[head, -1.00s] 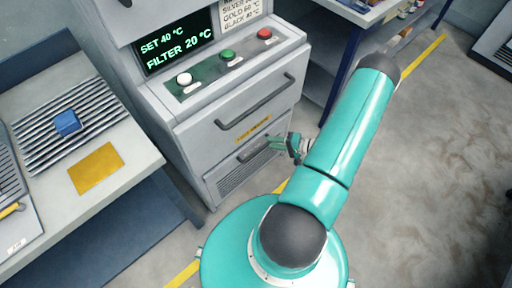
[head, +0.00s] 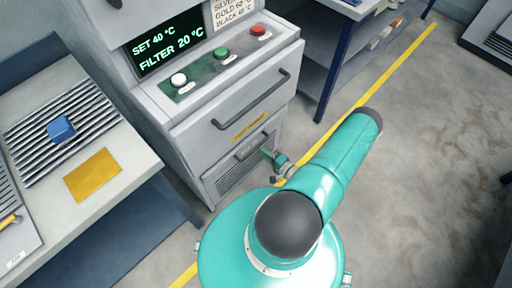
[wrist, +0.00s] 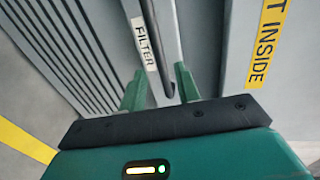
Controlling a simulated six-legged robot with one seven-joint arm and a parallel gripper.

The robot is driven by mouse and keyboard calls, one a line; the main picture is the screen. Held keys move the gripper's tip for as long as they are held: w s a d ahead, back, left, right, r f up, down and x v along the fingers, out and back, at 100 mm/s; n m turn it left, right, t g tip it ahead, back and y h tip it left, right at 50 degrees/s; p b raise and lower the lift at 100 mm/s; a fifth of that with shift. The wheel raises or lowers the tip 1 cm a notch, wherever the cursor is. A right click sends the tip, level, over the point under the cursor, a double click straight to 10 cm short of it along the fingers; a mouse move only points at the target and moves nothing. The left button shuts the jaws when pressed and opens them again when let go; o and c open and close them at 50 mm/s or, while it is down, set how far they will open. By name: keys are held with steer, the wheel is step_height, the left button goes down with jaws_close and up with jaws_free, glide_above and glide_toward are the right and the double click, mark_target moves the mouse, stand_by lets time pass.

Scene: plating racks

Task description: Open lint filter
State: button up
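The lint filter (head: 238,178) is the low vented front panel of the grey cabinet and looks shut. Its dark handle (head: 252,147) runs along its upper part. In the wrist view, the handle (wrist: 162,40) runs beside a white FILTER label (wrist: 146,43) and the ribbed vent. My gripper (head: 268,156) is just off the right end of the handle. In the wrist view, the fingers of my gripper (wrist: 160,88) are apart, with the handle's near end showing between them. I cannot tell whether they touch it.
A larger drawer with its own handle (head: 250,102) and a yellow label sits above the filter. A bench (head: 125,190) with a blue block (head: 61,129) stands left. A blue-legged shelf (head: 325,75) stands right. The floor (head: 430,150) at right is clear.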

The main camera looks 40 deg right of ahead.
mark_target(257, 148)
steer(key=x, duration=0.6)
steer(key=shift+w, duration=0.3)
jaws_close()
